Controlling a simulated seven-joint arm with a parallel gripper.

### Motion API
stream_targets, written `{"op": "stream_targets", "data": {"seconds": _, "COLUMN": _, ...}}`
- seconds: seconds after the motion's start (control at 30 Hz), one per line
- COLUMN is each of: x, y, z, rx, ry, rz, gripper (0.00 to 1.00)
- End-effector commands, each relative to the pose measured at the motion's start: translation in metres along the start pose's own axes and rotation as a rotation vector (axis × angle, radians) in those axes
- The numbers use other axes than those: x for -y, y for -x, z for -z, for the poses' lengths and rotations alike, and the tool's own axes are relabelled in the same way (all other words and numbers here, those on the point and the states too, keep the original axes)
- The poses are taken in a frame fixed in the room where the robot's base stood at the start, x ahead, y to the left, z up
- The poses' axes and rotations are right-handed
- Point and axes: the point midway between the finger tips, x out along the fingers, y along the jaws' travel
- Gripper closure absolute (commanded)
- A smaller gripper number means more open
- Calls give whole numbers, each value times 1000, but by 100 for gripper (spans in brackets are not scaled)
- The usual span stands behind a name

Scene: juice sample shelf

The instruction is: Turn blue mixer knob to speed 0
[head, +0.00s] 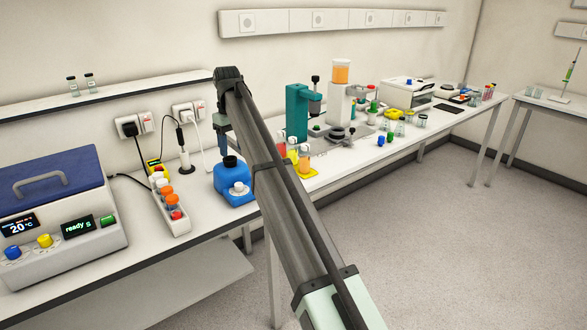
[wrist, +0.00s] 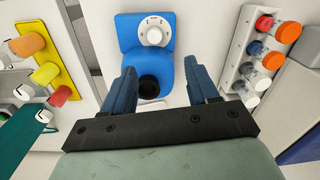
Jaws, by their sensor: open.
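The blue mixer (head: 232,178) stands on the bench in the head view, with a black cup (head: 230,162) on top and a white round knob (head: 239,188) on its front. In the wrist view the blue mixer (wrist: 128,32) is upside down at top centre. Its white knob (wrist: 154,32) faces the camera, with small dial marks; I cannot read the setting. My gripper (wrist: 160,70) is open, its two blue fingers apart over the mixer's black cup (wrist: 149,87) side. The fingers are apart from the knob. In the head view my arm hides most of the gripper.
A white rack (head: 168,205) of orange- and red-capped vials stands left of the mixer. A yellow tray (head: 308,173) with bottles stands right of it. A grey heater box (head: 70,255) with a blue lid is at far left. A green stand (head: 297,112) is behind.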

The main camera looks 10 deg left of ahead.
Motion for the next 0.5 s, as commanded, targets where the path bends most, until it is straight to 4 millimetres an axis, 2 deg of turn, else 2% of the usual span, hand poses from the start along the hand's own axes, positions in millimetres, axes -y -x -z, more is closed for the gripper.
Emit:
{"op": "stream_targets", "data": {"seconds": 0.13, "x": -1, "y": 2, "z": 5, "rx": 0, "ry": 135, "rz": 30, "gripper": 41}}
{"op": "stream_targets", "data": {"seconds": 0.27, "x": -22, "y": 1, "z": -1, "rx": -2, "ry": 123, "rz": 44, "gripper": 41}}
{"op": "stream_targets", "data": {"seconds": 0.3, "x": -18, "y": -9, "z": -1, "rx": -1, "ry": 127, "rz": 45, "gripper": 41}}
{"op": "stream_targets", "data": {"seconds": 0.5, "x": -16, "y": -42, "z": -1, "rx": -1, "ry": 125, "rz": 44, "gripper": 41}}
